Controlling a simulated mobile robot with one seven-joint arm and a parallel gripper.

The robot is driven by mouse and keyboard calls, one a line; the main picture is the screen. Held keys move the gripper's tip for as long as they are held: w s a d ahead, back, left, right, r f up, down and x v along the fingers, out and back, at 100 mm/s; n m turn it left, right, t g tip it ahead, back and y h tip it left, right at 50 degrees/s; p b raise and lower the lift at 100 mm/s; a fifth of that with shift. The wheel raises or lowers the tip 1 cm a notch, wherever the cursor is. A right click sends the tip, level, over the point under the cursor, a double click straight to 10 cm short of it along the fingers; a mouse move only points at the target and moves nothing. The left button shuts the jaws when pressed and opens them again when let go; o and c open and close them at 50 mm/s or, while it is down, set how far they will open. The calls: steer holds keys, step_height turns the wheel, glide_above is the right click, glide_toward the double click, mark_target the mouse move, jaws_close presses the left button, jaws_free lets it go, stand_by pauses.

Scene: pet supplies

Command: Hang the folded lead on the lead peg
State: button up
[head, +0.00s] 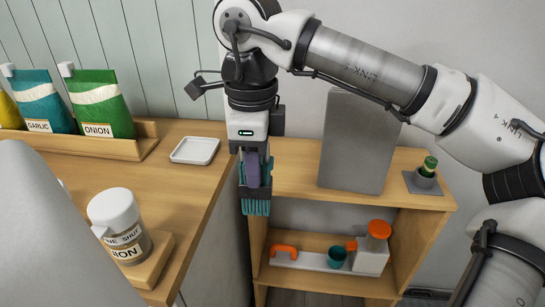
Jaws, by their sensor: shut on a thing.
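My gripper (254,180) points straight down and is shut on a teal, strand-like bundle (256,207) with a purple part in its middle. I take this bundle to be the folded lead, but it is small and partly covered by the fingers. It hangs in the air in front of the left edge of the wooden shelf unit, to the right of the counter's edge. I cannot make out a lead peg in this view.
A white dish (195,150) and a white-capped jar (119,225) stand on the counter (185,190). Food pouches (100,105) stand in a rack. Below are an orange-capped bottle (372,250) and teal cup (337,257).

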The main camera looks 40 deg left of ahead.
steer(key=w+a+p, duration=0.2)
steer(key=w+a, duration=0.3)
steer(key=w, duration=0.3)
steer(key=w+a+p, duration=0.2)
steer(key=w+a, duration=0.3)
steer(key=w, duration=0.3)
step_height(320, 180, down, 7)
steer(key=p, duration=0.1)
steer(key=shift+s+d+r, duration=0.2)
steer(key=shift+s+d, duration=0.05)
steer(key=shift+d, duration=0.05)
steer(key=shift+f, duration=0.25)
steer(key=o, duration=1.1)
steer(key=shift+c, duration=0.2)
